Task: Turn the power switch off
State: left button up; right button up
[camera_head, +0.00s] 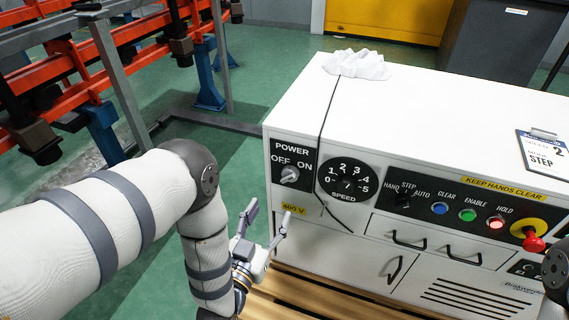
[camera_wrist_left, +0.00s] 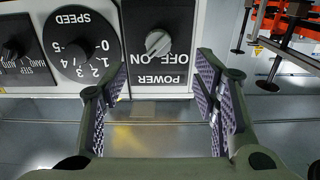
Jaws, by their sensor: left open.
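The power switch (camera_head: 289,174) is a grey rotary knob on a black plate marked POWER, OFF and ON, at the left of the white cabinet's front. Its grip is slanted, with one end toward ON. In the left wrist view the knob (camera_wrist_left: 158,42) shows upside down, between and beyond the fingers. My left gripper (camera_head: 267,214) is open and empty, in front of and below the knob, apart from it. Its two padded fingers show in the left wrist view (camera_wrist_left: 158,80). My right gripper is out of view; only part of that arm shows at the right edge.
A speed dial (camera_head: 346,180) sits right beside the switch plate. Further right are a mode switch, lit buttons and a red stop knob (camera_head: 534,243). A black cord (camera_head: 325,130) hangs down the front from a crumpled white cloth (camera_head: 356,65). Drawer handles protrude lower down.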

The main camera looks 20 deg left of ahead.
aim_at(287, 181)
pick_arm(q)
jog(key=w, duration=0.3)
jog(key=w+b, duration=0.1)
jog(key=w, duration=0.7)
jog(key=shift+w+d+r, duration=0.2)
jog(key=shift+w+d, duration=0.05)
jog(key=shift+d, duration=0.1)
jog(key=shift+c, duration=0.2)
jog(key=c, duration=1.1)
